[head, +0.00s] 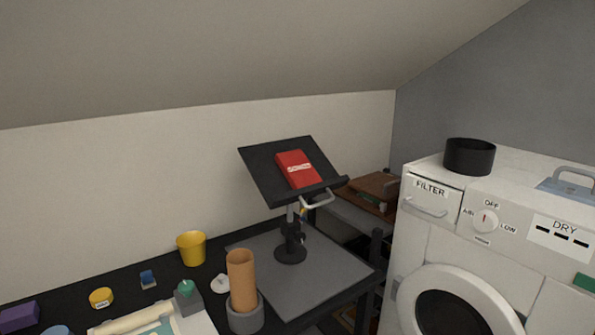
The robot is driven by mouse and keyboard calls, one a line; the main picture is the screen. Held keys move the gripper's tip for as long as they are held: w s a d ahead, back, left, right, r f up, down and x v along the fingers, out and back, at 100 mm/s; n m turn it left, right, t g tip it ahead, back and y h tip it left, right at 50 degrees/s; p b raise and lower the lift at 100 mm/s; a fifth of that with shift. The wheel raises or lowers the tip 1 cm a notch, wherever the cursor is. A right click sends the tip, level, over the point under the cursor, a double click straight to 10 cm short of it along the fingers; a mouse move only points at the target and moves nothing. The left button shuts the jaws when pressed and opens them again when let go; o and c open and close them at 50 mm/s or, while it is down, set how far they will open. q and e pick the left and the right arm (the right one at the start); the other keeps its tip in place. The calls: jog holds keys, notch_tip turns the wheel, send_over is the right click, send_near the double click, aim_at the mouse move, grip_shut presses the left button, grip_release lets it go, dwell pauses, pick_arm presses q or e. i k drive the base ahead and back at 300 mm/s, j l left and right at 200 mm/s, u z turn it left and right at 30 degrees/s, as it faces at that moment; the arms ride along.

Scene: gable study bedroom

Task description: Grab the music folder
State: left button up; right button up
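A red folder-like item (296,170) with a small white label rests on the tilted black music stand (262,175). It leans on the stand's sloped face, above the lower ledge. The label is too small to read, so I cannot tell for sure that it is the music folder. Neither of my grippers shows in the head view.
The stand is on a grey mat (325,275) on a black table. A yellow cup (191,248), an orange cylinder in a grey holder (242,280) and several small items crowd the left. A white dryer (440,245) stands right. The sloped ceiling hangs above.

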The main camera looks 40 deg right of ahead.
aim_at(296, 169)
jog(key=z, duration=1.5)
